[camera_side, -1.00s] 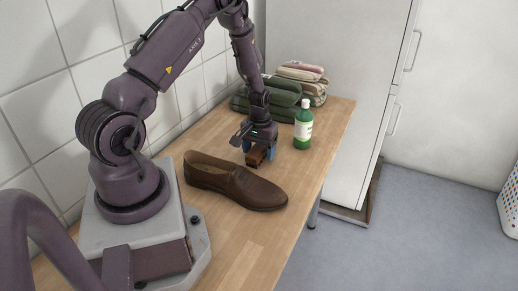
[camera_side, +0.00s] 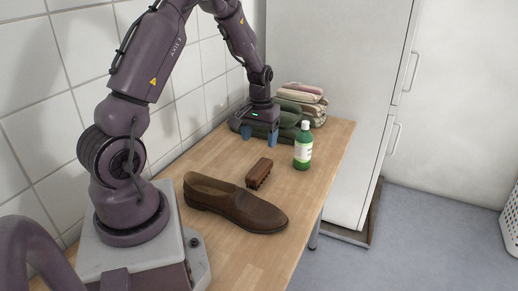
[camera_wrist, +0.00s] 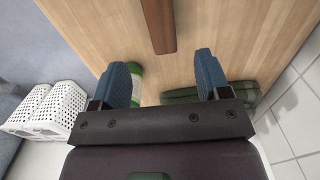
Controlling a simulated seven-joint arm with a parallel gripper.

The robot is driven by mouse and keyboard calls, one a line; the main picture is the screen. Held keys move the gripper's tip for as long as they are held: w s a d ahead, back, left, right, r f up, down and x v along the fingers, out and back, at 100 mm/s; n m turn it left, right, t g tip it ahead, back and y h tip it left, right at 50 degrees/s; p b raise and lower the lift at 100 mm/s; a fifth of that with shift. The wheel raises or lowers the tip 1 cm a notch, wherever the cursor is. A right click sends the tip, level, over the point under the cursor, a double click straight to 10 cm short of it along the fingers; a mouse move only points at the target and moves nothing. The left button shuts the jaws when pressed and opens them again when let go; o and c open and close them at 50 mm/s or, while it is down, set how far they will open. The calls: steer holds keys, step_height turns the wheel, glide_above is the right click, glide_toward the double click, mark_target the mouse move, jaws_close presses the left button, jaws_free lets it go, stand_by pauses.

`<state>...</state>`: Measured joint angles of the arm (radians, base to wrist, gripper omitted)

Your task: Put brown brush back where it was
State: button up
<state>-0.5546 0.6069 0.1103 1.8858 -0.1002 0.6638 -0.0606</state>
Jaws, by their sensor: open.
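The brown brush (camera_side: 259,173) lies on the wooden table between the brown shoe (camera_side: 236,203) and the green bottle, touching neither. It also shows at the top of the wrist view (camera_wrist: 158,22). My gripper (camera_side: 259,139) is open and empty, raised above the table behind the brush, on the towel side. In the wrist view my blue fingers (camera_wrist: 163,80) are apart with bare table between them.
A green bottle with a white cap (camera_side: 303,147) stands right of the brush. Folded towels (camera_side: 312,106) are stacked at the table's far end. White baskets (camera_wrist: 45,112) are on the floor. Table around the brush is clear.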

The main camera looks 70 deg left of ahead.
steer(key=d+r+m+t, duration=0.2)
steer(key=d+r, duration=0.5)
steer(key=r, duration=0.3)
steer(key=s+d+r+m+t, duration=0.2)
steer(key=s+d+r+m, duration=0.1)
steer(key=s+d+r, duration=0.3)
steer(key=s+d+r+m+t, duration=0.1)
steer(key=s+d+r+m, duration=0.3)
steer(key=d, duration=0.6)
step_height(320, 180, up, 2)
steer(key=shift+s+d+r+t, duration=0.1)
steer(key=shift+s+d+t, duration=0.3)
steer(key=shift+s, duration=0.6)
